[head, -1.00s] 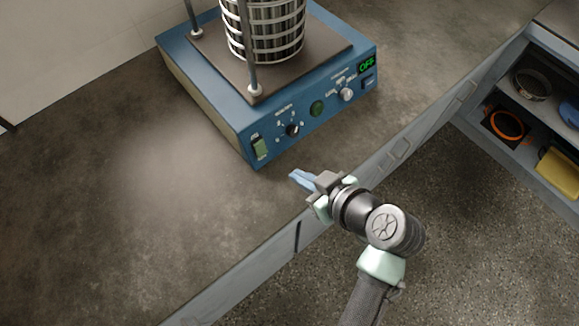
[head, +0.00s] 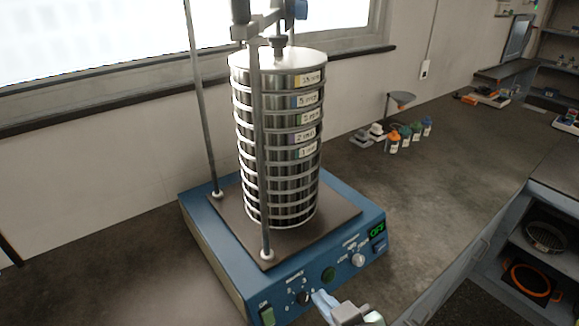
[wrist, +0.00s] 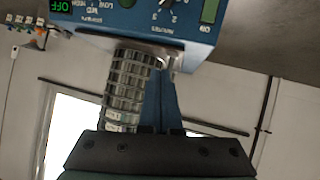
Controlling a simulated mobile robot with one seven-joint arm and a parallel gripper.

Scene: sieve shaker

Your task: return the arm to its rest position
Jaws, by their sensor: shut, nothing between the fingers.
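My gripper (head: 322,301) shows at the bottom of the head view, with its light blue fingers just in front of the shaker's front panel. It is shut and empty. In the wrist view its blue fingers (wrist: 160,105) lie together, with the scene upside down behind them. The blue sieve shaker (head: 222,272) stands on the bench, and its display reads OFF. A tall stack of metal sieves (head: 278,140) stands upright on its plate between the rods. Most of my arm is below the head view's edge.
The grey bench (head: 440,185) runs along the wall and is clear right of the shaker. Several small bottles (head: 405,137) and a funnel stand (head: 400,100) are farther back. An open shelf (head: 535,262) at the right holds a dark sieve ring and an orange ring.

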